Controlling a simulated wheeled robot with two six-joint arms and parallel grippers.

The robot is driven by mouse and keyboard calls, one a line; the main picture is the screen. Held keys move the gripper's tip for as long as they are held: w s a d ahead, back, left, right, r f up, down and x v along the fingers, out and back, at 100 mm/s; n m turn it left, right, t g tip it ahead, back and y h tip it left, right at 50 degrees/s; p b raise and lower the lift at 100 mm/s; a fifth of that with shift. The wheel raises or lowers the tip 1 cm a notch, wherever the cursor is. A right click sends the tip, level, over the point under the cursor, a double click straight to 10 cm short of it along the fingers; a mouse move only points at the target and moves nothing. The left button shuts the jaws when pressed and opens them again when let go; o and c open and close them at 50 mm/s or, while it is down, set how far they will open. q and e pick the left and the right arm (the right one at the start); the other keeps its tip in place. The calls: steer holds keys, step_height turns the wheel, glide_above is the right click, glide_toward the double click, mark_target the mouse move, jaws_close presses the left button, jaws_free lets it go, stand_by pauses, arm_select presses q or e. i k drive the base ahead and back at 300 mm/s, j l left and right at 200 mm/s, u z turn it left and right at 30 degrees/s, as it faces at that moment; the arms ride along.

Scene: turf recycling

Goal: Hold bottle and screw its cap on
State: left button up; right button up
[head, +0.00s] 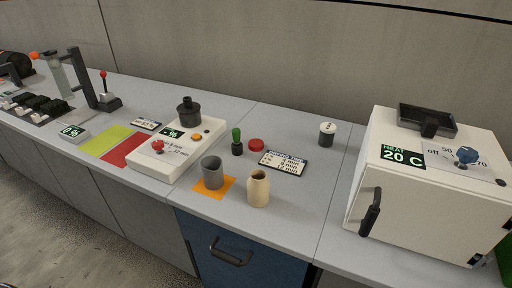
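A cream bottle (258,190) stands upright near the front edge of the counter, its dark mouth open and uncovered. A flat round red piece (256,145), which looks like a cap, lies on the counter behind it, apart from the bottle. A small dark bottle with a green top (237,141) stands upright just left of the red piece. Neither of my grippers is in view.
A grey cup (212,172) stands on an orange square left of the bottle. A timing sign (283,162) lies behind it. A white heater box (430,185) stands at right, a white device (170,158) at left. Counter between bottle and heater is clear.

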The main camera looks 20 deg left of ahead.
mark_target(258, 185)
steer(key=z, duration=0.45)
steer(key=k+j+z, duration=0.15)
steer(key=j+z, duration=0.15)
steer(key=j, duration=0.15)
steer(key=k+j+z, duration=0.15)
steer(key=j+z, duration=0.15)
steer(key=k+j+z, duration=0.3)
steer(key=j, duration=0.15)
steer(key=k+j+z, duration=0.4)
steer(key=k+j, duration=1)
